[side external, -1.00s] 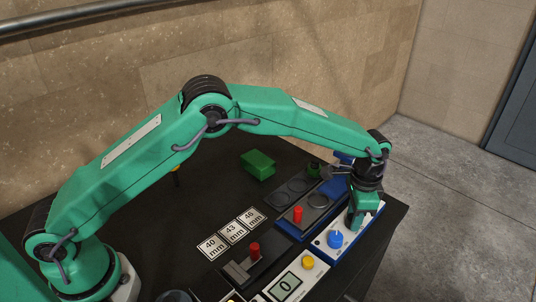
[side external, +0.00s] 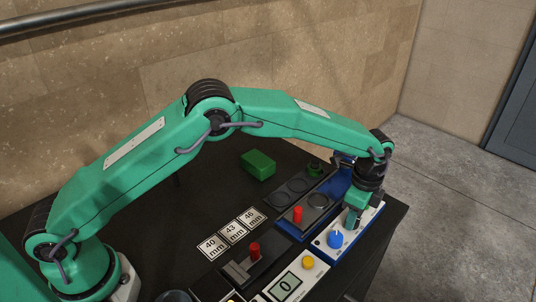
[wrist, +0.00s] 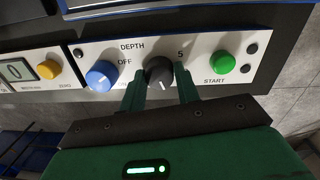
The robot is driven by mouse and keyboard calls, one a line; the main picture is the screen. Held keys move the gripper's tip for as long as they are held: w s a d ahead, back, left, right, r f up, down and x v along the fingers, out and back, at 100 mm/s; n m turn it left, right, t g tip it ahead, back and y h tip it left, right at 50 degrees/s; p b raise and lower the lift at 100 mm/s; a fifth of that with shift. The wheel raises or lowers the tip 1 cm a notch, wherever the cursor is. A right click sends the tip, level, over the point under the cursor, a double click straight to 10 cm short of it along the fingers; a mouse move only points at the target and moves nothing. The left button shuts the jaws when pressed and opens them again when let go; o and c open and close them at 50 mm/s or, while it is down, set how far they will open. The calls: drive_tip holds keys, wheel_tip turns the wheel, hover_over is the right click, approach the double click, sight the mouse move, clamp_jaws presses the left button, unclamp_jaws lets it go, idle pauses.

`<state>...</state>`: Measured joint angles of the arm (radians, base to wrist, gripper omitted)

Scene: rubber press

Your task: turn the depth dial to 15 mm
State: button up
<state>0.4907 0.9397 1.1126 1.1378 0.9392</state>
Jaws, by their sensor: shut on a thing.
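The depth dial is a black knob (wrist: 158,71) on a white panel in the wrist view, beside the word DEPTH. "OFF" shows to its left and a mark like "5" or "S" at its upper right. My gripper (wrist: 160,78) has one green finger on each side of the knob and is shut on it. A pale pointer line shows low on the knob's face. No 15 mark shows; the fingers cover part of the panel. In the side view my gripper (side external: 350,222) reaches down onto the panel (side external: 371,224) and hides the dial.
A blue knob (wrist: 102,76) stands close left of my fingers. A green START button (wrist: 222,63) is to the right. A yellow button (wrist: 48,69) and a display (wrist: 14,71) are at the left. A red-handled fixture (side external: 297,215) and green block (side external: 258,165) stand on the bench.

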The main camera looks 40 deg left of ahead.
drive_tip(key=shift+w+a+f, duration=0.1)
drive_tip(key=shift+a+f, duration=0.05)
drive_tip(key=shift+a, duration=0.05)
drive_tip(key=o, duration=1)
drive_tip(key=shift+c, duration=0.2)
drive_tip(key=shift+d, duration=0.1)
wheel_tip(320, 180, up, 7)
drive_tip(key=shift+w+d+f, duration=0.1)
drive_tip(key=shift+w, duration=0.05)
drive_tip(key=shift+r, duration=0.6)
